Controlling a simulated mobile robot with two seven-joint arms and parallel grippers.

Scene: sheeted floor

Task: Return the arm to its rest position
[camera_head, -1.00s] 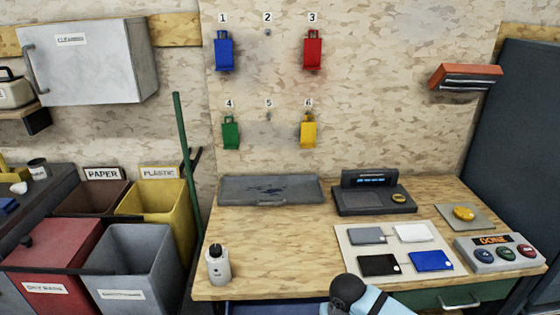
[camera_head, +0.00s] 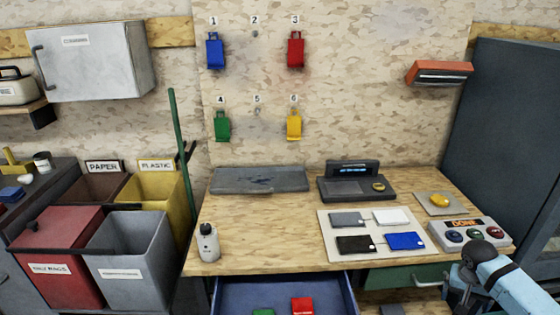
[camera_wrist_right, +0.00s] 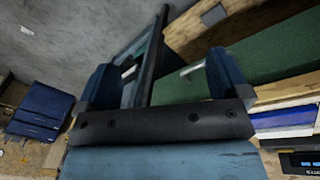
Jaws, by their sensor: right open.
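My right arm comes in at the lower right of the head view, in front of the bench's right end. Its gripper is hidden there behind the dark wrist joint and the frame edge. In the right wrist view my right gripper (camera_wrist_right: 165,82) is open, with its two blue-padded fingers apart and nothing between them. A green drawer front (camera_wrist_right: 270,75) with a metal handle lies beyond the fingers. My left gripper is not in view.
An open blue drawer (camera_head: 240,293) juts out below the bench, with a green and a red item inside. A closed green drawer (camera_head: 398,278) is right of it. The bench (camera_head: 265,235) holds a white bottle (camera_head: 208,243), a card mat (camera_head: 333,256) and a button box (camera_head: 490,235).

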